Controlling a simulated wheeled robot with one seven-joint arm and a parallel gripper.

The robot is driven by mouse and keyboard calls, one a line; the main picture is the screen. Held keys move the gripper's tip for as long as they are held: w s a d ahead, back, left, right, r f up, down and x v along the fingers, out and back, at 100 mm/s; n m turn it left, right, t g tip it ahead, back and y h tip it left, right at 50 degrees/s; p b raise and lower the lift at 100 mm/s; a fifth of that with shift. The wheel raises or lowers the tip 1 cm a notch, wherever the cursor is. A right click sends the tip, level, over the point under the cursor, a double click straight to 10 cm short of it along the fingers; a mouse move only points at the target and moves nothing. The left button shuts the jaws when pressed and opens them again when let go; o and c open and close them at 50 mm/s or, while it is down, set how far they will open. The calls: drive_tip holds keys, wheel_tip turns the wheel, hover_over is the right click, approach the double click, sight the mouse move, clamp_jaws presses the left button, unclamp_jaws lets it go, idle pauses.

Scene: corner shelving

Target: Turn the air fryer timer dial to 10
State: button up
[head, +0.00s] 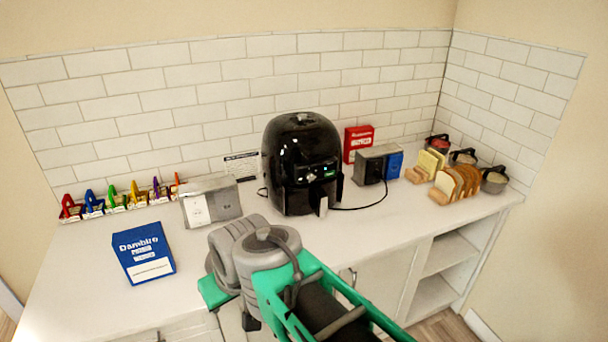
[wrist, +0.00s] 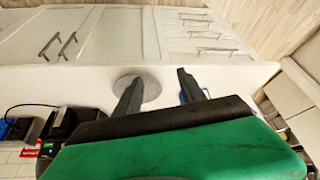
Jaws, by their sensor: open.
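The black air fryer (head: 300,150) stands upright on the counter against the tiled back wall. Its front has a panel with a small green light; the timer dial and its setting are too small to tell. It seems to show partly at the left of the wrist view (wrist: 75,135), behind my gripper's green body. My gripper (wrist: 158,84) is open, with two dark fingers apart and nothing visibly held between them. In the head view my arm reaches over the counter's front, in front of and below the fryer, and hides the fingers. The gripper is apart from the fryer.
Bread racks (head: 458,184) and jars are further right. A cable crosses the counter right of the fryer.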

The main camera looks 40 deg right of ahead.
drive_tip(key=w+d+f+t+b, duration=0.2)
drive_tip(key=w+d+t+b, duration=0.1)
drive_tip(key=w+d, duration=0.5)
drive_tip(key=w+d+f+t+b, duration=0.1)
drive_tip(key=w+d+t+b, duration=0.3)
drive_tip(key=w, duration=0.6)
drive_tip(key=m+t+h, duration=0.4)
drive_tip(key=m+t, duration=0.1)
drive_tip(key=t, duration=0.1)
approach(312, 177)
drive_tip(key=x, duration=0.7)
drive_tip(key=shift+w+p, duration=0.25)
drive_tip(key=shift+p, duration=0.1)
drive_tip(key=shift+w, duration=0.25)
drive_tip(key=shift+c, duration=0.2)
